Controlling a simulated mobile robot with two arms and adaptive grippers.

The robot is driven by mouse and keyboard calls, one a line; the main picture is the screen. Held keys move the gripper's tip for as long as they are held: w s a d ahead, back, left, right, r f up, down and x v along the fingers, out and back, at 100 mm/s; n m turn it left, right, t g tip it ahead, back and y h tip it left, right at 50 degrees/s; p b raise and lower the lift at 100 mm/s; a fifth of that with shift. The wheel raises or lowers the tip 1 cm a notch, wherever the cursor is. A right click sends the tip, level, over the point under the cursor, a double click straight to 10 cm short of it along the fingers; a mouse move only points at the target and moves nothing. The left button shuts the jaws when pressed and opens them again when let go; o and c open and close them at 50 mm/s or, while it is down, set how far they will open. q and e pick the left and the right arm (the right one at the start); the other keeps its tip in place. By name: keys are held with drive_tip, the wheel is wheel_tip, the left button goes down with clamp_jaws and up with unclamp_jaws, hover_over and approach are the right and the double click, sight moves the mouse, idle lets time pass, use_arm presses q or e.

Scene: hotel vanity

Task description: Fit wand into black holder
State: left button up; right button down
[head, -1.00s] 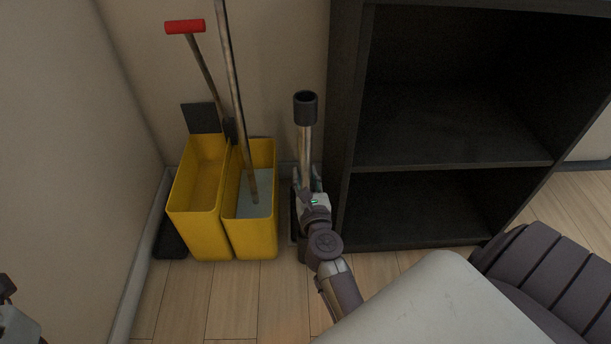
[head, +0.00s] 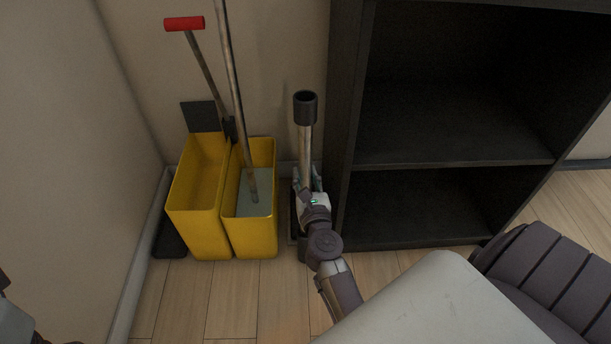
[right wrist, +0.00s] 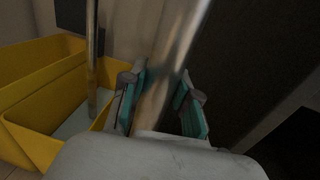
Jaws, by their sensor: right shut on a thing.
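The wand (head: 305,145) is a metal tube with a black sleeve at its top. It stands nearly upright between the yellow bucket and the dark shelf unit. My right gripper (head: 307,181) is shut on its shaft. In the right wrist view the shaft (right wrist: 165,90) passes between the teal finger pads. The black holder (head: 303,250) shows only partly as a dark shape at the floor, below and behind my gripper. The wand's lower end is hidden, so I cannot tell whether it is inside the holder. A small part of my left arm shows at the lower left edge.
A yellow two-part bucket (head: 250,237) stands close on the left, with a metal pole (head: 237,95) and a red-handled tool (head: 205,75) leaning in it. The dark shelf unit (head: 345,120) stands close on the right. Wooden floor (head: 190,295) lies open in front of the bucket.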

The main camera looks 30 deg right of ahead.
drive_tip(key=shift+f, duration=0.1)
drive_tip(key=c, duration=0.8)
unclamp_jaws()
drive_tip(key=shift+o, duration=0.2)
drive_tip(key=shift+s+f, duration=0.1)
drive_tip(key=v, duration=1.2)
